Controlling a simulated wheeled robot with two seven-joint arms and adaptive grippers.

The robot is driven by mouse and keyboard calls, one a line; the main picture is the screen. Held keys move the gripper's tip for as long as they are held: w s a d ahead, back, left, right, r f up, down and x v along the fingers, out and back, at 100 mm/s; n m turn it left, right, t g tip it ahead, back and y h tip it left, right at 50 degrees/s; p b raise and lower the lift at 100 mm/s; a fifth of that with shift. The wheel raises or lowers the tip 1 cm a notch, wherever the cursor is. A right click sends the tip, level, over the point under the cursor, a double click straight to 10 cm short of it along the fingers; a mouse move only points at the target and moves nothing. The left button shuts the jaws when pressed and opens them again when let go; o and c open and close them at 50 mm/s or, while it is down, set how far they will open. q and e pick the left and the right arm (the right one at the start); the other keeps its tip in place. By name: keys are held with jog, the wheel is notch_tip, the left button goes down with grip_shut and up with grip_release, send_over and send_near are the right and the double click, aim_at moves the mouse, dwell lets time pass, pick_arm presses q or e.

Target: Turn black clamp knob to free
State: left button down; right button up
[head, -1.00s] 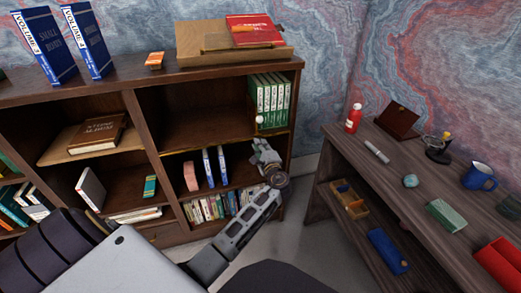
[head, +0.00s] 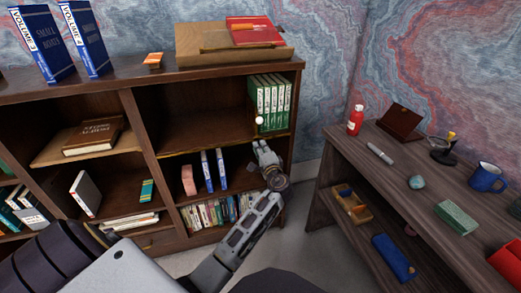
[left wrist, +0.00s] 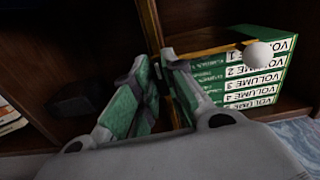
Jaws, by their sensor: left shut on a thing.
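My left gripper (head: 262,152) reaches to the front edge of the bookcase, just below the shelf with the green volumes. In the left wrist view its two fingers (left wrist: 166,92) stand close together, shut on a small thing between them. That thing sits at the shelf edge by a yellow strip (left wrist: 215,48) and is mostly hidden by the fingers. I take it to be the black clamp knob, but its shape and turn angle cannot be made out. My right gripper is not in view.
Green volumes (head: 270,98) stand on the shelf above the gripper, with a small white ball (head: 259,121) in front of them. Blue-and-white books (head: 214,170) stand on the shelf to the left. A side desk (head: 400,175) with a mug (head: 485,178) is at right.

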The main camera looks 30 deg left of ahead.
pick_arm(q)
jog(key=shift+f, duration=0.1)
jog(key=c, duration=1.5)
grip_release()
jog(key=v, duration=0.7)
jog(key=shift+d, duration=0.15)
jog(key=shift+s, duration=0.25)
